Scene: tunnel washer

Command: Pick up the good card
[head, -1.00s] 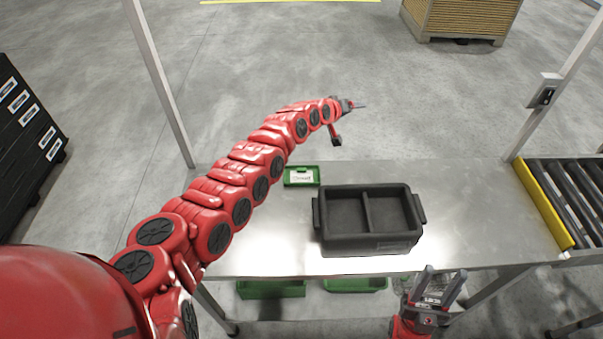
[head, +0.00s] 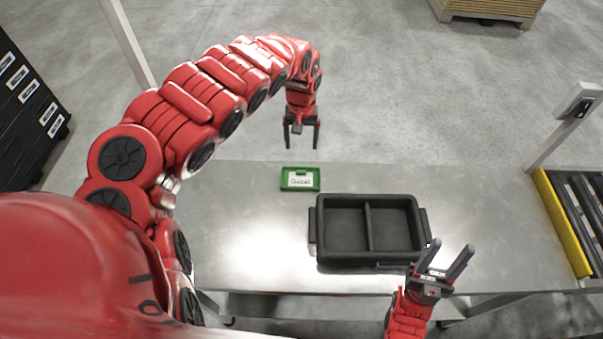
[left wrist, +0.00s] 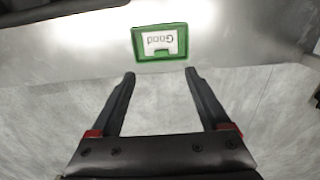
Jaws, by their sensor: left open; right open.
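The good card (head: 300,179) is white with dark lettering and lies in a small green tray (head: 284,186) on the metal table. In the left wrist view the card (left wrist: 161,41) reads "Good" and sits in the green tray (left wrist: 139,57) beyond my fingertips. My left gripper (head: 301,147) is open and empty, pointing down above the table's far edge, apart from the card. Its fingers (left wrist: 158,73) show open in the left wrist view.
A black two-compartment crate (head: 368,199) stands on the table (head: 480,200), right of the green tray; its compartments look empty. A roller conveyor with a yellow side (head: 561,222) adjoins at right. The table left of the tray is clear.

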